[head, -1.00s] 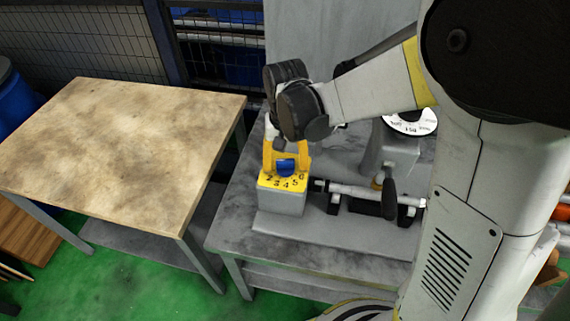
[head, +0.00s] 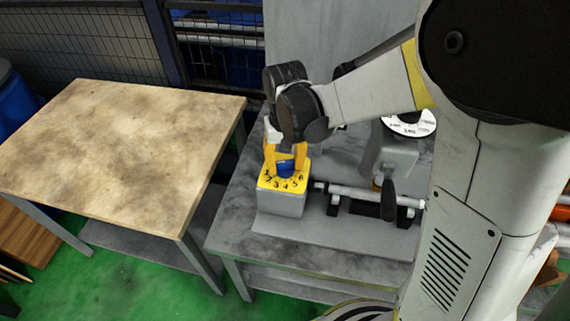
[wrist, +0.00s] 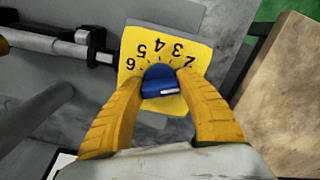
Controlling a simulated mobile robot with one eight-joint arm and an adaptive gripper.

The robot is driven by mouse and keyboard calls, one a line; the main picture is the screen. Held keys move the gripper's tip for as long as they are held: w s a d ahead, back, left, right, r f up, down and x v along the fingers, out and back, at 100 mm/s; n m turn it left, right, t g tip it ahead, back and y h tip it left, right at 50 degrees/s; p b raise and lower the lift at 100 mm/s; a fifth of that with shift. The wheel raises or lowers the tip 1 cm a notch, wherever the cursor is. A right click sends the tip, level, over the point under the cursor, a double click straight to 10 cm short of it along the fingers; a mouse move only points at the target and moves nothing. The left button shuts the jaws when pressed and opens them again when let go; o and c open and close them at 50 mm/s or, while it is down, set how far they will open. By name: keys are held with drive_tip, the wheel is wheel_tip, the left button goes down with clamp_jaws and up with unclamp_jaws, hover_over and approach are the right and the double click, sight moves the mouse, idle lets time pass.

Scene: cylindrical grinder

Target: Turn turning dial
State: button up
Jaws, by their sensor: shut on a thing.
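The turning dial is a blue knob (head: 286,169) on a yellow plate (head: 268,182) with black numbers, on top of a grey box (head: 281,204). In the wrist view the blue knob (wrist: 160,80) sits in the middle of the yellow plate (wrist: 140,38), with numbers in an arc around it. A white mark shows on the knob's near side. My gripper (head: 285,160) points down over the dial. Its yellow fingers (wrist: 160,82) close on the knob from both sides. The fingers hide part of the plate and its numbers.
The grinder's shaft (head: 365,193) lies right of the box, with a dark lever (head: 389,196) in front. A white disc with markings (head: 408,122) is behind. A wooden-topped table (head: 120,150) stands to the left, with a gap between the tables.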

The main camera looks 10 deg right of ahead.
sight(286, 162)
drive_tip(key=n, duration=0.5)
drive_tip(key=shift+n, duration=2.3)
drive_tip(key=o, duration=1.2)
wheel_tip(286, 162, up, 12)
